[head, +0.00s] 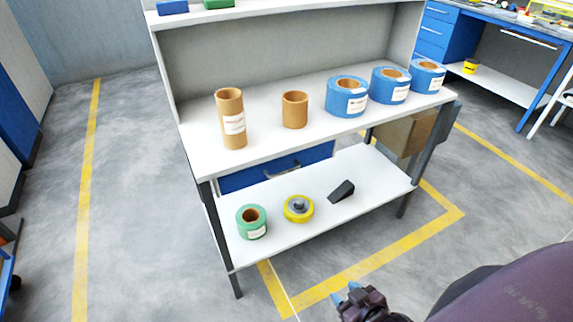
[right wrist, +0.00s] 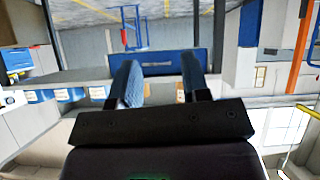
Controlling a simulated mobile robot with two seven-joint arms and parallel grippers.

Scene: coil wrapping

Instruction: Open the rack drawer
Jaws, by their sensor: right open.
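The rack (head: 270,148) is white with dark legs. Its blue drawer (head: 240,180) is under the upper shelf, with a grey bar handle (head: 283,170) on its front. The drawer looks shut. My right gripper (head: 354,296) is at the bottom of the head view, in front of the rack and apart from the drawer. In the right wrist view the gripper (right wrist: 159,76) is open and empty, and a blue panel that looks like the drawer (right wrist: 185,62) shows beyond and between its fingers. My left gripper is not in view.
Cardboard tubes (head: 230,120) and blue rolls (head: 346,98) stand on the upper shelf. A green roll (head: 251,222), a yellow roll (head: 298,209) and a black wedge (head: 341,192) are on the lower shelf (head: 270,238). The floor before the rack is clear.

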